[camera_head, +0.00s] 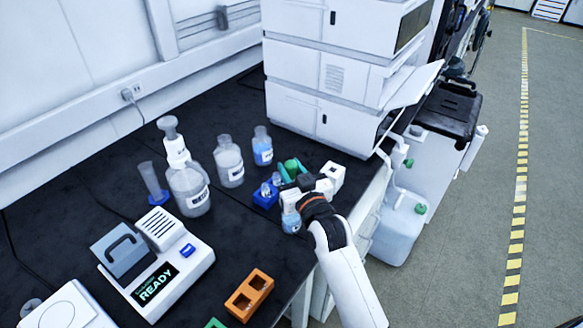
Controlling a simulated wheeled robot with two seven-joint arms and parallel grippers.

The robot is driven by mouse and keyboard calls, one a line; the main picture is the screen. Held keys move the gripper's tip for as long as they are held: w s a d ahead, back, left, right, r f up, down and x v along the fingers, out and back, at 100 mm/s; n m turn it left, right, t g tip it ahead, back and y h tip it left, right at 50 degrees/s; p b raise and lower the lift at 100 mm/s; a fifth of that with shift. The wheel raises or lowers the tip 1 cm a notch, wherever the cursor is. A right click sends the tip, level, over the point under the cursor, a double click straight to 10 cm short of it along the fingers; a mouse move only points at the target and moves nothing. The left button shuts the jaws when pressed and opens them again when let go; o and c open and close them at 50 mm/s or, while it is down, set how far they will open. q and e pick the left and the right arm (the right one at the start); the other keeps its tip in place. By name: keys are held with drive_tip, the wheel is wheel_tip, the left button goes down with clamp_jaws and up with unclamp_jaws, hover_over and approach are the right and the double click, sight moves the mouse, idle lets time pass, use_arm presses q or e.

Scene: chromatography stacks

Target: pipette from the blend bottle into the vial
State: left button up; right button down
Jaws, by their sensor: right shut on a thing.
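My right gripper (289,171) reaches in from the lower right over the bench. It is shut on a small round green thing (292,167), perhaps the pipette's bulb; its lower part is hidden. A blue rack (264,199) holding small clear vials (276,179) stands just left of the gripper. A small bottle with bluish liquid (291,221) stands below the gripper, partly covered by it. Another bottle with blue liquid (262,147) stands behind the rack. Labels are too small to read, so I cannot tell which is the blend bottle. My left gripper is out of view.
A white instrument reading READY (158,282) and an orange block (249,295) are nearer. The white instrument stack (321,79) rises behind. A white block (333,174) adjoins the gripper.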

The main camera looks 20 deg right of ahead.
drive_tip(key=shift+f+b, duration=2.3)
drive_tip(key=shift+f, duration=1.85)
drive_tip(key=c, duration=1.6)
unclamp_jaws()
drive_tip(key=shift+c, duration=0.2)
drive_tip(key=shift+r, duration=0.15)
wheel_tip(320, 180, up, 12)
drive_tip(key=p, duration=1.2)
drive_tip(key=shift+r+p, duration=0.1)
drive_tip(key=shift+p, duration=0.25)
